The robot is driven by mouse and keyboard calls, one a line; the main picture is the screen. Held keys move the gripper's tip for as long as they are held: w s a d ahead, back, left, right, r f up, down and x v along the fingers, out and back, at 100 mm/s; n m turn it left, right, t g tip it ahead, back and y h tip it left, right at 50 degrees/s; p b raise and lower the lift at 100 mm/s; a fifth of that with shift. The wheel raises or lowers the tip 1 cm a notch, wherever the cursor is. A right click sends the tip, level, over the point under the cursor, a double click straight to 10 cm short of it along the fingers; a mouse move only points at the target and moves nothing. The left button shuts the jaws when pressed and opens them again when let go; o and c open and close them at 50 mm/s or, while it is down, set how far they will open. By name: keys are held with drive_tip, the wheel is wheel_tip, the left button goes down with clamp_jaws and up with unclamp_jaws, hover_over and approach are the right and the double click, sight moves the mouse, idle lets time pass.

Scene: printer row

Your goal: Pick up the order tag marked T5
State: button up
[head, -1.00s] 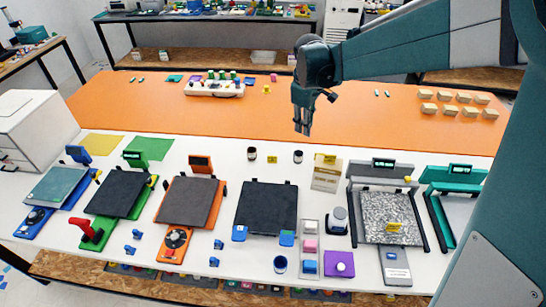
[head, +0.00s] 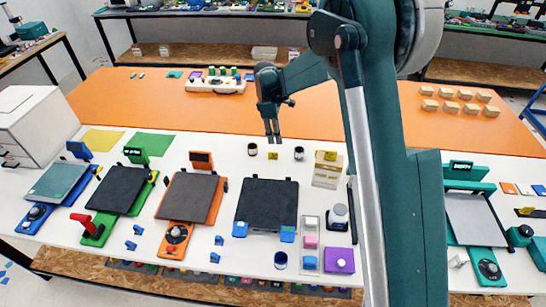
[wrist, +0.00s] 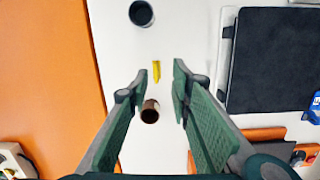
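A small yellow tag (head: 272,155) stands on the white table between two small cups. Its marking is too small to read, so I cannot tell whether it is T5. In the wrist view the yellow tag (wrist: 156,72) shows in the gap near the fingertips, seen from above. My gripper (head: 273,139) is open and empty, above and slightly behind the tag; its spread fingers also show in the wrist view (wrist: 157,82). Another yellow tag (head: 330,155) is at the beige box, and a further one (head: 525,211) is at the far right; neither is readable.
The left cup (head: 252,149), brownish inside, lies below the tag between the fingers in the wrist view. The dark right cup (head: 298,153) is on the other side. A black printer bed (head: 267,205) lies in front. My arm hides the grey speckled printer.

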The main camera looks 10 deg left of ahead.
drive_tip(key=n, duration=0.1)
hover_over(273, 153)
drive_tip(key=a, duration=0.1)
wheel_tip(273, 153, down, 4)
drive_tip(key=shift+a+f, duration=0.15)
drive_tip(key=shift+f, duration=0.05)
drive_tip(key=shift+d+f, duration=0.2)
drive_tip(key=shift+f, duration=1.1)
drive_tip(key=shift+w+d+f, duration=0.1)
drive_tip(key=shift+d+f, duration=0.15)
drive_tip(key=shift+f, duration=1.05)
drive_tip(key=shift+w+d+f, duration=0.1)
drive_tip(key=shift+d+f, duration=0.1)
drive_tip(key=shift+f, duration=1.05)
clamp_jaws()
